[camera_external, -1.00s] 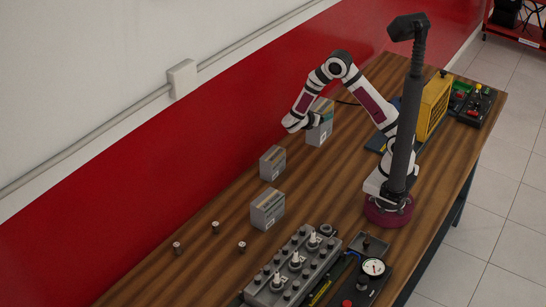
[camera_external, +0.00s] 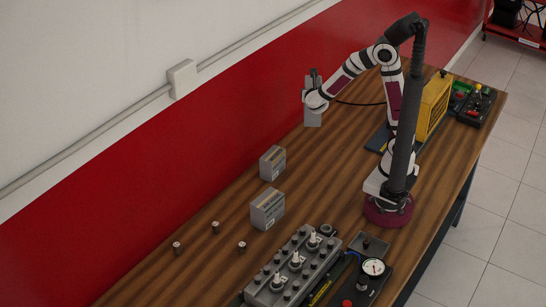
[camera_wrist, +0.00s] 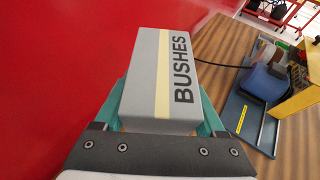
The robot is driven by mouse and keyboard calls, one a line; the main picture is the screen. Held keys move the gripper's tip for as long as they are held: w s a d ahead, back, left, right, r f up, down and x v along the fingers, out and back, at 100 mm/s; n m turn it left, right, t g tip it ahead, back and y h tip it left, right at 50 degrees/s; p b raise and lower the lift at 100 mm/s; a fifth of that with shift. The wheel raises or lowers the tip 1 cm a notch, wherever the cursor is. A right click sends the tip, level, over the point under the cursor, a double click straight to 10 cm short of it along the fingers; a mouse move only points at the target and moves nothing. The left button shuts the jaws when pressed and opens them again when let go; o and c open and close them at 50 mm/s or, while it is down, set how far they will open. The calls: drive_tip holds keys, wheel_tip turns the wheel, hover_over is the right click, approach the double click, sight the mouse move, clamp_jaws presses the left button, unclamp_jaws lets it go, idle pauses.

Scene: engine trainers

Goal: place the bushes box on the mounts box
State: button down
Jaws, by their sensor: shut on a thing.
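The bushes box (camera_wrist: 165,75) is grey with a pale yellow stripe and the word BUSHES, seen in the wrist view. My gripper (camera_wrist: 162,112) is shut on it, with a teal finger on each side. In the external view the bushes box (camera_external: 312,112) appears narrow, held at my gripper (camera_external: 314,90) near the red wall. Two other grey boxes stand on the table: a smaller one (camera_external: 272,163) nearer the wall and a larger one (camera_external: 267,209) in front of it. Their labels are too small to read, so I cannot tell which is the mounts box.
Several small metal cylinders (camera_external: 215,227) stand on the wooden table (camera_external: 195,265) at left. A grey engine block (camera_external: 292,268) and a gauge panel (camera_external: 373,268) are at the front. A yellow unit (camera_external: 433,103) stands behind my arm.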

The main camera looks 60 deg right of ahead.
drive_tip(key=w+a+r+n+t+y, duration=0.2)
drive_tip(key=a, duration=0.4)
drive_tip(key=w+a+f, duration=0.4)
drive_tip(key=a+f, duration=0.5)
drive_tip(key=f, duration=0.1)
drive_tip(key=shift+a, duration=0.25)
drive_tip(key=shift+f+h, duration=0.2)
drive_tip(key=shift+h, duration=0.1)
unclamp_jaws()
drive_tip(key=v, duration=1.2)
drive_tip(key=shift+s, duration=0.2)
